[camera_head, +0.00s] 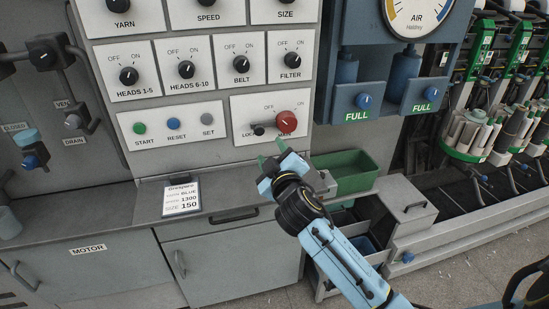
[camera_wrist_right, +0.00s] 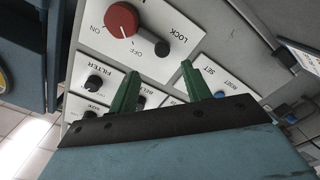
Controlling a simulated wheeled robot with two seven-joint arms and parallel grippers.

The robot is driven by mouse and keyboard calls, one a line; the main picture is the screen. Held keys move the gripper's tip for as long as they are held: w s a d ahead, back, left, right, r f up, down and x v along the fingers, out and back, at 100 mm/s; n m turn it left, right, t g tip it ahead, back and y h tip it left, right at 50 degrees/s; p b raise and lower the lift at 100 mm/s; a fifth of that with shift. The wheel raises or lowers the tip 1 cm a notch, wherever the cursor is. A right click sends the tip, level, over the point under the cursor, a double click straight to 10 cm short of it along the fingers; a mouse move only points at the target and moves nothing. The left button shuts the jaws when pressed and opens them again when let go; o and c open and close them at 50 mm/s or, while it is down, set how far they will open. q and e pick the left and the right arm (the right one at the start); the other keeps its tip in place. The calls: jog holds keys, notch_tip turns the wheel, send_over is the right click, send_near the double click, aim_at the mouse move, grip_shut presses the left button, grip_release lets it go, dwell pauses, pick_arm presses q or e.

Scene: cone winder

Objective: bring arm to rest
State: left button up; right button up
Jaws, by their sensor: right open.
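My right gripper (camera_head: 271,154) is in front of the cone winder's control panel, just below the red main knob (camera_head: 287,122). Its two green fingers stand apart with nothing between them. In the right wrist view the open fingers (camera_wrist_right: 160,69) point at the panel, and the red knob (camera_wrist_right: 122,20) shows beyond and to the left of them, not held. My right arm (camera_head: 340,258) reaches in from the lower right. My left gripper is not in view.
A grey ledge with a label card (camera_head: 181,197) lies left of the gripper. A green bin (camera_head: 345,172) and a grey box (camera_head: 404,204) stand close to the right, beside and behind my arm. Winding heads (camera_head: 470,135) line the far right. Floor shows at the lower right.

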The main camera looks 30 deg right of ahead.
jog(key=shift+v, duration=0.95)
jog(key=s+a+f+m+g+y, duration=0.2)
jog(key=s+f+m+g, duration=0.35)
jog(key=s+f, duration=0.9)
jog(key=s+a+f+n+g+y, duration=0.15)
jog(key=s+g, duration=0.25)
jog(key=s, duration=0.5)
jog(key=s+a+f+g+y, duration=0.1)
jog(key=s+a+f+g, duration=0.3)
jog(key=s, duration=0.5)
notch_tip(320, 180, down, 22)
jog(key=d+g, duration=0.1)
jog(key=g, duration=0.1)
jog(key=s+d+f, duration=0.3)
jog(key=s+f, duration=1.3)
jog(key=s, duration=0.1)
jog(key=shift+f+g, duration=0.15)
jog(key=shift+g, duration=0.3)
